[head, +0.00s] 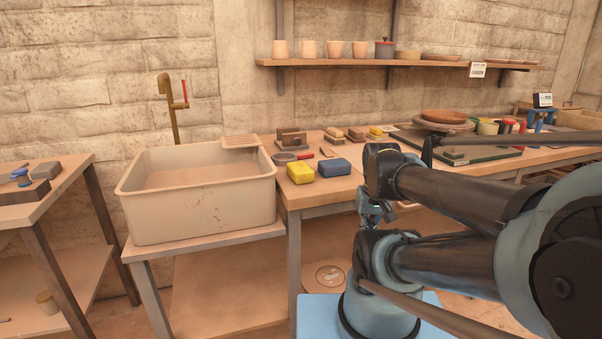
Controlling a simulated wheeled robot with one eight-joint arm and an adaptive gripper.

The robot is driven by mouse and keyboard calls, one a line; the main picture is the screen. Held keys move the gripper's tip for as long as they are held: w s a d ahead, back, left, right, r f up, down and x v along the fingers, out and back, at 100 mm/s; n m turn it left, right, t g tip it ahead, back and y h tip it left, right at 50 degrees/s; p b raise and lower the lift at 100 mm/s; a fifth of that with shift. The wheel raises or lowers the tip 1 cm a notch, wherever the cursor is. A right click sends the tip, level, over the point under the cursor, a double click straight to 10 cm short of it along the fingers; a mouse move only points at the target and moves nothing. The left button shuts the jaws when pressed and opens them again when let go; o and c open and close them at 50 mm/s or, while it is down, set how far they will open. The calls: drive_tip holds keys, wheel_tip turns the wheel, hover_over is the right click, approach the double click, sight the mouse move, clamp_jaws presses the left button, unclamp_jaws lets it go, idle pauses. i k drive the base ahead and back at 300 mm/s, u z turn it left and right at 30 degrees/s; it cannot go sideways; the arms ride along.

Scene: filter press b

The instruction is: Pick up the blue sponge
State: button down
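The blue sponge (335,167) is a small rounded block. It lies on the front left part of the wooden workbench (322,187), just right of a yellow sponge (300,172). Its top and front show, and nothing covers it. My folded arm fills the right side of the head view, with its nearest links to the right of the blue sponge and apart from it. I cannot make out my gripper's fingers in this view.
A deep sink (205,205) stands left of the bench. Behind the sponges lie a round strainer-like item (284,157), brushes (334,133) and another yellow piece (375,132). A shelf (350,62) with pots hangs above. Bare bench lies in front of the sponges.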

sight(335, 167)
drive_tip(key=u, duration=2.4)
drive_tip(key=k, duration=1.5)
drive_tip(key=z, duration=1.35)
drive_tip(key=i, duration=1.05)
drive_tip(key=u, duration=0.05)
